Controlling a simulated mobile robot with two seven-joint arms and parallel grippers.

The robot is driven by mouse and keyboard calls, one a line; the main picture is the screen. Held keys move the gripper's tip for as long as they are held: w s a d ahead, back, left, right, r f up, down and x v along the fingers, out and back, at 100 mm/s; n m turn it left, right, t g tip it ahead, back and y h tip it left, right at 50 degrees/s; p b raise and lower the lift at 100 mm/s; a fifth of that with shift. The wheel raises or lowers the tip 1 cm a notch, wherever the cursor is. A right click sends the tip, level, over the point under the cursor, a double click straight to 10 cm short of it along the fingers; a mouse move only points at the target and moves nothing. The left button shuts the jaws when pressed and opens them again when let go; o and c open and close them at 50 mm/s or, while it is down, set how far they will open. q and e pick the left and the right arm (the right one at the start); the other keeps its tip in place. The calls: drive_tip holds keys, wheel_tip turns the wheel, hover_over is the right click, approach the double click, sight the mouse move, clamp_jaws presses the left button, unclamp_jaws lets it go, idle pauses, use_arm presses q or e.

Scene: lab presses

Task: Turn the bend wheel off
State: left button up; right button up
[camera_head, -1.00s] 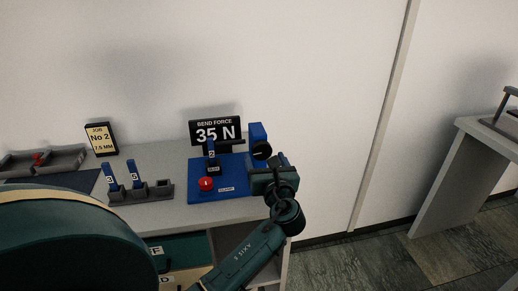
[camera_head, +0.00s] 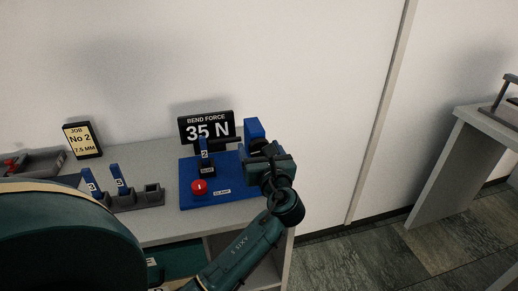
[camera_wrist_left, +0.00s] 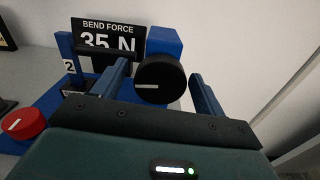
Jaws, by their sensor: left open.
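The bend wheel (camera_wrist_left: 160,82) is a round black knob with a white line on the face of a blue block (camera_wrist_left: 164,40) in the left wrist view. The line lies nearly level. My left gripper (camera_wrist_left: 158,72) is open, with one finger to each side of the wheel and gaps showing. In the head view my left gripper (camera_head: 262,158) is in front of the blue block (camera_head: 254,130) and mostly hides the wheel. The press has a blue base (camera_head: 225,192) and a sign (camera_head: 206,128) reading "BEND FORCE 35 N". My right gripper is not in view.
A red knob (camera_head: 199,187) sits at the front of the base. A blue strip marked 2 (camera_head: 204,147) stands upright in the press. A grey rack (camera_head: 138,197) with blue strips and a job card (camera_head: 82,140) are to the left. The wall is close behind.

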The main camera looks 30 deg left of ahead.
use_arm(q)
drive_tip(key=c, duration=1)
drive_tip(key=shift+r+n+p, duration=0.1)
drive_tip(key=shift+n+p, duration=0.35)
drive_tip(key=shift+n, duration=0.95)
drive_tip(key=o, duration=1)
